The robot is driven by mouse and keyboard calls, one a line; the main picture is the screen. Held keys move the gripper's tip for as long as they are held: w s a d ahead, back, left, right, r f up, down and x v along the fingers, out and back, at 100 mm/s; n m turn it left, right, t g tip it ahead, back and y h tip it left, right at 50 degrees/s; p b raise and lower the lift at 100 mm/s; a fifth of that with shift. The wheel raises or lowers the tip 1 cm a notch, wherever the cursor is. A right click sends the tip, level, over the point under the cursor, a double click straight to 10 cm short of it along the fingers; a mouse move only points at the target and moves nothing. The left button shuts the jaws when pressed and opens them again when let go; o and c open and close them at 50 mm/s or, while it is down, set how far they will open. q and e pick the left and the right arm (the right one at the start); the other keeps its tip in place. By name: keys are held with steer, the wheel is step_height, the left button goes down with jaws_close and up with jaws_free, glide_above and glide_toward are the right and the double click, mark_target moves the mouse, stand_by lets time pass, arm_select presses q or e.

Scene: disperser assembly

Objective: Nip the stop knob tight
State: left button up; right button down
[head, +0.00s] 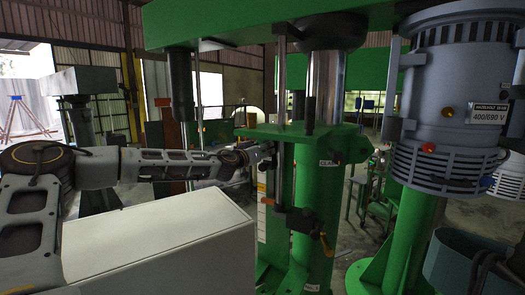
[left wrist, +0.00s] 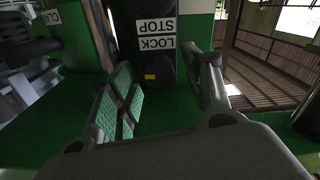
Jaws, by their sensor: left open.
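My left gripper (head: 268,152) reaches in from the left to the green machine column in the head view. In the left wrist view its two fingers (left wrist: 165,92) are spread apart, the left one with green-tinted pads. Upside-down labels reading STOP and LOCK (left wrist: 156,35) sit on a dark upright part (left wrist: 153,65) beyond the gap between the fingers. A small yellow mark (left wrist: 150,76) shows below the labels. I cannot clearly make out the stop knob, or whether a finger touches anything.
The green column (head: 317,200) stands right of my gripper, with a dark clamp and orange-tipped handle (head: 325,243) lower down. A grey motor (head: 450,110) hangs at the right. A white box-like surface (head: 160,250) lies below my left arm.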

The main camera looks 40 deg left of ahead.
arm_select(q)
steer(key=c, duration=1)
steer(key=shift+m+b, duration=0.7)
steer(key=shift+b, duration=0.15)
steer(key=shift+m+b, duration=1.15)
steer(key=shift+m, duration=0.35)
steer(key=shift+d+m+b, duration=0.1)
steer(key=shift+m+b, duration=0.7)
steer(key=shift+m, duration=0.8)
steer(key=shift+r+m+b, duration=0.1)
steer(key=shift+m+b, duration=0.2)
steer(key=shift+m, duration=0.8)
